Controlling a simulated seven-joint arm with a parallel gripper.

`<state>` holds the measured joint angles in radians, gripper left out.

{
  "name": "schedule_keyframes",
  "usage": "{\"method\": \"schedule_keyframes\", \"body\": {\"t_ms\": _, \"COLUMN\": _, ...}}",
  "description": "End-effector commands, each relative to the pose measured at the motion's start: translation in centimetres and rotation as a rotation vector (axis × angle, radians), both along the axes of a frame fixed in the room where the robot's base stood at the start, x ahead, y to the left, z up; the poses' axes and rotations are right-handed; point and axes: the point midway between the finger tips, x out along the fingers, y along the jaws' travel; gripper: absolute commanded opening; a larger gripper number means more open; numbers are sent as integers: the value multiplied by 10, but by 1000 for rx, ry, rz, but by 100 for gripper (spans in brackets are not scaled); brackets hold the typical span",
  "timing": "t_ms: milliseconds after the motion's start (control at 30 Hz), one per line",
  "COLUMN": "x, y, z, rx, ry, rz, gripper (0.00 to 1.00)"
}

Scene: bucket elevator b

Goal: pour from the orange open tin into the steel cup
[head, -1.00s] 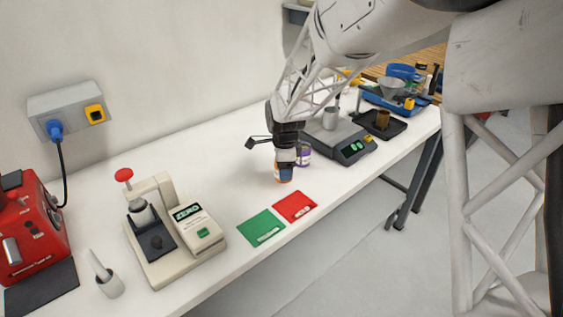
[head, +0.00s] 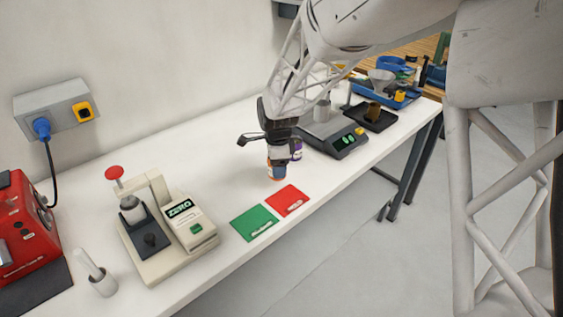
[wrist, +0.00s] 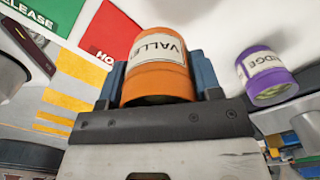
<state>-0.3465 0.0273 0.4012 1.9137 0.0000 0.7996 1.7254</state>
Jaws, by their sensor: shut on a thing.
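The orange open tin (wrist: 155,80), with a white label, is between the two blue fingers of my gripper (wrist: 160,85) in the wrist view. My gripper is shut on it. In the head view the tin (head: 277,173) shows under my gripper (head: 279,160), above or on the white bench behind the red card; I cannot tell if it touches the bench. The tin's contents are hidden. A grey cup (head: 322,110), seemingly the steel cup, stands on the scale (head: 335,138), right of and farther back than my gripper.
A purple tin (wrist: 265,75) stands close beside the orange tin. A green card (head: 254,222) and a red card (head: 290,200) lie in front. A black tray (head: 375,119) with a brown cup is right of the scale. A beige press (head: 165,235) stands left.

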Motion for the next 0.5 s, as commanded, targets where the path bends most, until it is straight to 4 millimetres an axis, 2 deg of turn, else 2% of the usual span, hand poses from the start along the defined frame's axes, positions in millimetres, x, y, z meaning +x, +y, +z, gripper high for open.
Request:
{"method": "schedule_keyframes", "body": {"t_ms": 267, "x": 3, "y": -2, "z": 1, "rx": 0, "ry": -1, "rz": 11, "gripper": 16}}
{"method": "schedule_keyframes", "body": {"t_ms": 500, "x": 20, "y": -11, "z": 8, "rx": 0, "ry": -2, "rz": 93, "gripper": 16}}
